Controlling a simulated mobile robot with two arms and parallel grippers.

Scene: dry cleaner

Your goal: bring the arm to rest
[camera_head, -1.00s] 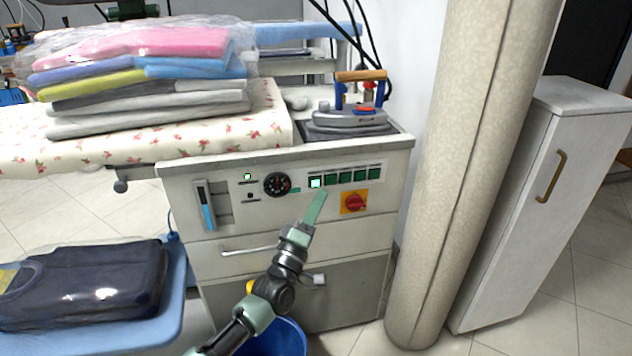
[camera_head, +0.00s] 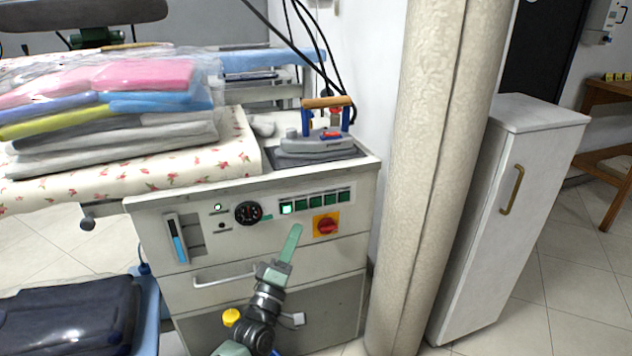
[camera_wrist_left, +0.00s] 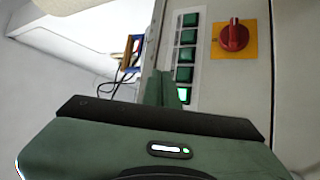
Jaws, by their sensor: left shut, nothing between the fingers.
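My left gripper (camera_head: 291,240) comes up from the bottom of the head view, in front of the white ironing station's control panel (camera_head: 265,214). Its green fingers are together and hold nothing. The tips are just below the row of green buttons (camera_head: 316,200), of which the leftmost is lit. In the left wrist view the shut fingers (camera_wrist_left: 162,88) point at the panel, near the lit button (camera_wrist_left: 184,95). I cannot tell whether they touch the panel. My right gripper is not in view.
An iron (camera_head: 318,141) rests on the station top. Bagged folded clothes (camera_head: 120,110) lie on the flowered board (camera_head: 180,170). A pillar (camera_head: 430,150) and white cabinet (camera_head: 500,220) stand to the right. A bagged dark garment (camera_head: 70,315) lies at lower left.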

